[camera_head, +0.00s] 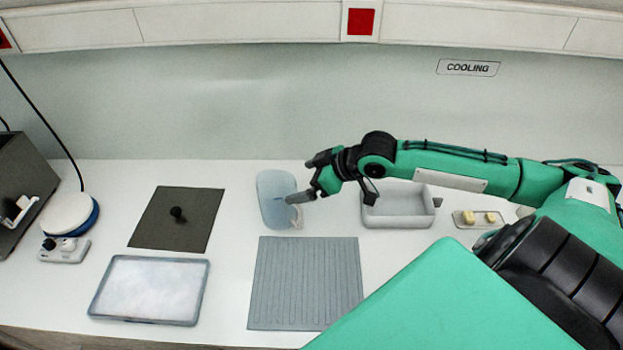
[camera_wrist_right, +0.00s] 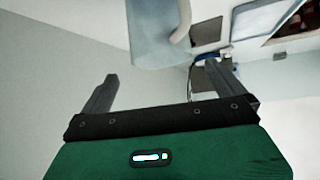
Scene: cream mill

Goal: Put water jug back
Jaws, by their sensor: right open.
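The water jug (camera_head: 275,196) is pale blue and translucent, and stands on the white counter behind the ribbed grey mat. In the right wrist view the jug (camera_wrist_right: 158,40) shows at the top, beyond the fingertips, with its curved pale handle (camera_wrist_right: 182,22) on the right. My right gripper (camera_head: 305,184) is at the jug's right side in the head view. In the right wrist view its fingers (camera_wrist_right: 166,72) are wide apart with nothing between them. The head view does not show clearly whether a finger touches the jug. My left gripper is not in view.
The ribbed grey mat (camera_head: 305,285) lies in front of the jug. A grey tray (camera_head: 398,212) and a small plate with yellow pieces (camera_head: 462,222) are to the right. A dark mat (camera_head: 150,225), a white-filled tray (camera_head: 150,321) and a round white device (camera_head: 68,212) are to the left.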

